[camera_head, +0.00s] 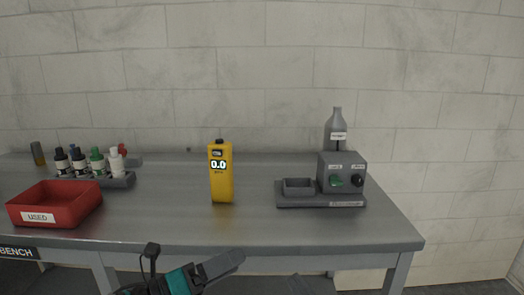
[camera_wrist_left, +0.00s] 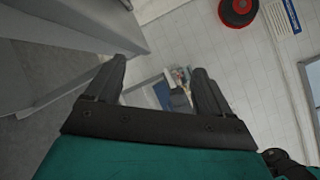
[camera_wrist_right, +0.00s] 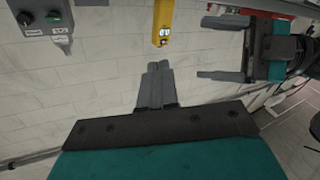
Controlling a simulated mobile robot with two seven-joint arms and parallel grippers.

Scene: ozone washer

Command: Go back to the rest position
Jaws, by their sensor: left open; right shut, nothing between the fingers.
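My left gripper (camera_wrist_left: 160,66) is open, with an empty gap between its two dark fingers in the left wrist view. It also shows at the bottom of the head view (camera_head: 190,265), in front of the bench's front edge, and at the upper right of the right wrist view (camera_wrist_right: 215,50). My right gripper (camera_wrist_right: 157,68) is shut, its fingers together with nothing between them. In the head view only a faint grey part shows low, right of the left gripper. Neither gripper touches anything on the bench.
The bench's middle is mostly clear.

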